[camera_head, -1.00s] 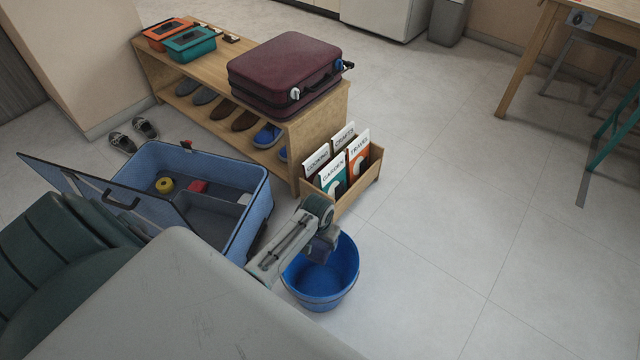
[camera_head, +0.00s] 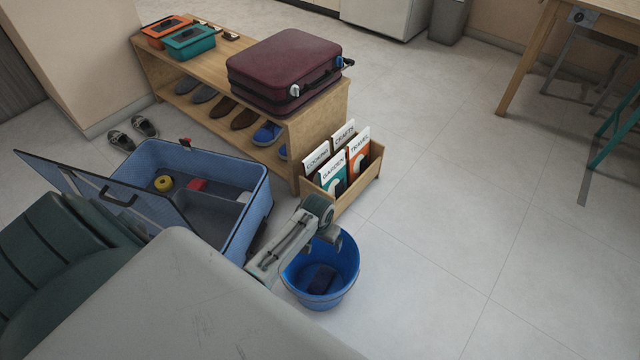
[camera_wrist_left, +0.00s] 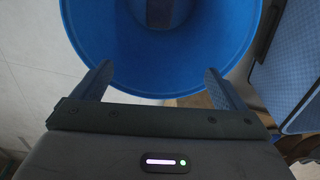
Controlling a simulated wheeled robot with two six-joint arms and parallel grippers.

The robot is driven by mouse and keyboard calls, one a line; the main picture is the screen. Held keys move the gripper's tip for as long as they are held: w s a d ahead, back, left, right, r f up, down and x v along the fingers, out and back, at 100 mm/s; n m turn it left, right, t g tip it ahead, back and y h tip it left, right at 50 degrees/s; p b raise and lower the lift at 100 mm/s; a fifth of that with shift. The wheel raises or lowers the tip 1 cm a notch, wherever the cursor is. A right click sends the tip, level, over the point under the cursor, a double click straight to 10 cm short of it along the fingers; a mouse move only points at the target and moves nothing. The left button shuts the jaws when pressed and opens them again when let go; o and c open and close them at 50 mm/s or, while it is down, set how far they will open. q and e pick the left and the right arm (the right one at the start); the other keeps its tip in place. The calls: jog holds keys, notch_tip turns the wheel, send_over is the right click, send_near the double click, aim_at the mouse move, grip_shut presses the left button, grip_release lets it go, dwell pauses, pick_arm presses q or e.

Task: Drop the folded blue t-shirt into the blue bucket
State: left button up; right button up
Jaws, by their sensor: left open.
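The blue bucket (camera_head: 345,262) stands on the floor below my left gripper (camera_head: 334,238). My right gripper is not in view.
An open blue suitcase (camera_head: 255,205) lies left of the bucket. A wooden book box (camera_head: 362,185) stands just behind it. A shoe bench (camera_head: 320,125) carries a maroon suitcase (camera_head: 285,70).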

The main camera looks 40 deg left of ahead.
pick_arm(q)
notch_tip(320, 180, up, 11)
jog(key=s+p, duration=0.1)
jog(key=p, duration=0.2)
jog(key=shift+s, duration=0.2)
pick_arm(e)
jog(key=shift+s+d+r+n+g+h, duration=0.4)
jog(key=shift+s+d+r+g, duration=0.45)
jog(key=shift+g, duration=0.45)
pick_arm(q)
jog(key=shift+d+f, duration=0.1)
jog(key=shift+f, duration=0.05)
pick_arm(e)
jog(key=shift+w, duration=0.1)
